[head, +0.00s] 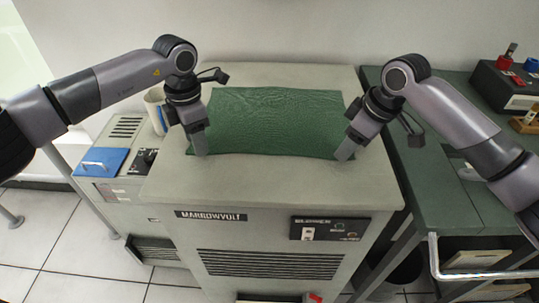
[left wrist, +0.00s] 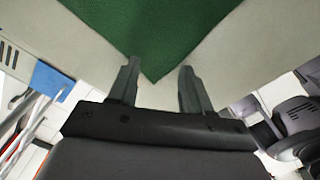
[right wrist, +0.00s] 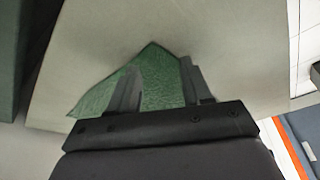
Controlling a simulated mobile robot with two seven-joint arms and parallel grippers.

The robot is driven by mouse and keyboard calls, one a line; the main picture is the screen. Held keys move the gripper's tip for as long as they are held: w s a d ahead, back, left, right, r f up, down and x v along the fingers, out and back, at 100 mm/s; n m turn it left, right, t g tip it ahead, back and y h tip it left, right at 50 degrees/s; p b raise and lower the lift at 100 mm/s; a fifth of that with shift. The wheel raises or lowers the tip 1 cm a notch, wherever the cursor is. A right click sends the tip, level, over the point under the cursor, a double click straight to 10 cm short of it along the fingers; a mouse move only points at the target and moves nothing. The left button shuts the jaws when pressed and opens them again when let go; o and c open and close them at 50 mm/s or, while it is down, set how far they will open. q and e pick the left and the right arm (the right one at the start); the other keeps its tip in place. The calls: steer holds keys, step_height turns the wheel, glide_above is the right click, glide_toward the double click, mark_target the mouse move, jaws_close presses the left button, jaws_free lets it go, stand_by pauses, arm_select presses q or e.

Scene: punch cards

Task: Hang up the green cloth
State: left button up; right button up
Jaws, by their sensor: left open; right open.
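The green cloth (head: 270,115) lies spread on the flat top of the grey cabinet (head: 270,185). My left gripper (head: 200,150) is at the cloth's near left corner. In the left wrist view the cloth's corner (left wrist: 155,50) points in between the open fingers (left wrist: 155,85). My right gripper (head: 345,152) is at the near right corner. In the right wrist view part of the cloth (right wrist: 160,75) shows between and beside the open fingers (right wrist: 160,85). Neither gripper is closed on the cloth. No hanging place is clearly seen.
A green table (head: 435,180) at the right carries a dark box (head: 505,85) with red and blue items. The cabinet's front top is clear.

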arm_select(q)
steer(key=shift+f, duration=0.25)
arm_select(e)
steer(key=shift+f, duration=0.25)
arm_select(q)
steer(key=shift+f, duration=0.2)
arm_select(e)
steer(key=shift+f, duration=0.2)
arm_select(q)
jaws_close()
arm_select(e)
jaws_close()
arm_select(q)
steer(key=shift+r, duration=0.2)
arm_select(e)
steer(key=shift+r, duration=0.2)
